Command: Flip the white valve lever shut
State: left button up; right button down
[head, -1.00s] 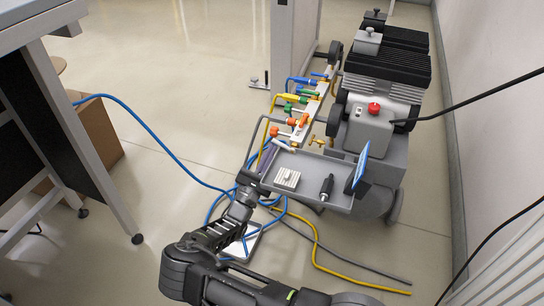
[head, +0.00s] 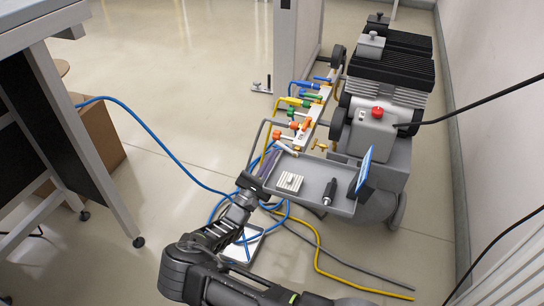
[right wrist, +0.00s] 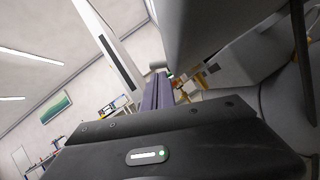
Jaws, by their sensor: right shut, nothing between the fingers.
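The white valve lever (head: 286,148) is at the near end of a pale manifold bar in the head view, just above the grey tray. It slants from upper left to lower right. My right gripper (head: 268,160) reaches up from below beside the tray's left edge, with its fingertips a little left of and below the lever. Its purple-grey fingers (right wrist: 157,92) are together and empty. A pale rounded end just beyond the fingertips in the right wrist view may be the lever; I cannot tell whether they touch. My left gripper is not in view.
Orange (head: 302,125), green, yellow and blue levers line the manifold behind. A dark tube frame stands left of the manifold. Blue and yellow hoses lie on the floor below.

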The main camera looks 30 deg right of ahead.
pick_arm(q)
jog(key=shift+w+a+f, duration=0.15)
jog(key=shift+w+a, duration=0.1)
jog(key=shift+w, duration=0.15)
pick_arm(e)
jog(key=w+f+v, duration=0.1)
jog(key=v, duration=1.1)
jog(key=shift+w+f, duration=0.25)
jog(key=shift+f, duration=0.05)
